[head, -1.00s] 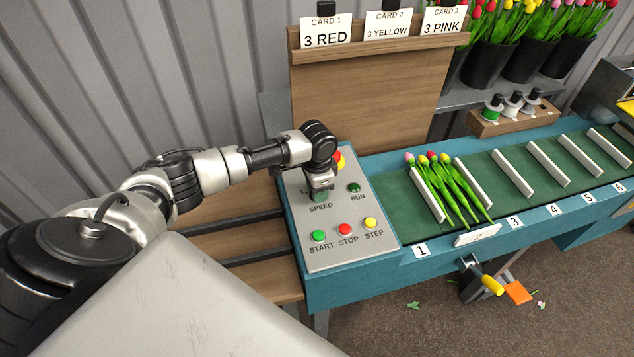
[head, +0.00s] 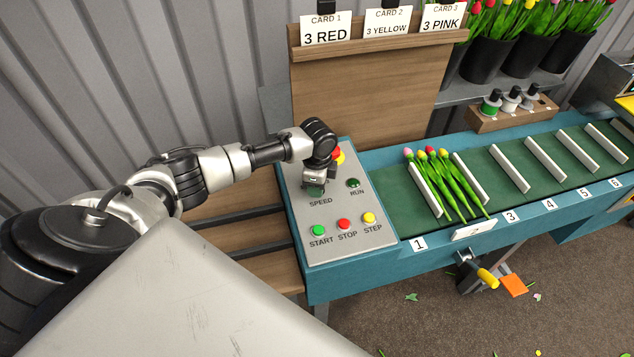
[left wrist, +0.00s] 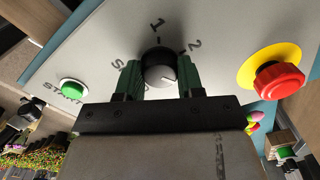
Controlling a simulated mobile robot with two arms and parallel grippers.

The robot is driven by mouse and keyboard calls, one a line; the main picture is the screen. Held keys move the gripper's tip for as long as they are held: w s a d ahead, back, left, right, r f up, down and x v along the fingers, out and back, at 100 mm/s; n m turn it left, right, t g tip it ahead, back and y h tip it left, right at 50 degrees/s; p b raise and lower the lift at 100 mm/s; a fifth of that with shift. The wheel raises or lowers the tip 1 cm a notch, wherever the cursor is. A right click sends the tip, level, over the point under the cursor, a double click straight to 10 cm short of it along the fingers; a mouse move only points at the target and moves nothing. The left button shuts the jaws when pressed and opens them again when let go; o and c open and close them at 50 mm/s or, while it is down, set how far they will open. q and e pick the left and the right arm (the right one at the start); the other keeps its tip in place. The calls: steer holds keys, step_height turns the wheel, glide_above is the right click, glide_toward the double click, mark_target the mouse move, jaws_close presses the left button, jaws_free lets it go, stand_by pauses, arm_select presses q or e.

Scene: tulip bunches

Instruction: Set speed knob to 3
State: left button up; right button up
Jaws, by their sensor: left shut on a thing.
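The speed knob (left wrist: 158,68) is a dark round knob with a pale front face on the grey control panel (head: 365,247). In the left wrist view the numerals 1 and 2 show on the panel beyond it. My left gripper (left wrist: 160,84) has its green fingers on both sides of the knob and is shut on it. In the head view my left gripper (head: 315,188) is over the panel just above the SPEED label and hides the knob. A thin light line shows on the knob's face, but I cannot tell which number it points to. My right gripper is out of view.
A red stop button on yellow (left wrist: 278,81) is close beside the knob. Green START (head: 319,230), red STOP (head: 344,223), yellow STEP (head: 369,218) and dark green RUN (head: 353,183) buttons share the panel. A tulip bunch (head: 446,180) lies on the conveyor to the right.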

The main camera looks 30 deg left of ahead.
arm_select(q)
steer(key=shift+r, duration=0.1)
steer(key=o, duration=0.9)
step_height(320, 180, up, 11)
steer(key=shift+f+b, duration=0.1)
steer(key=shift+b, duration=0.65)
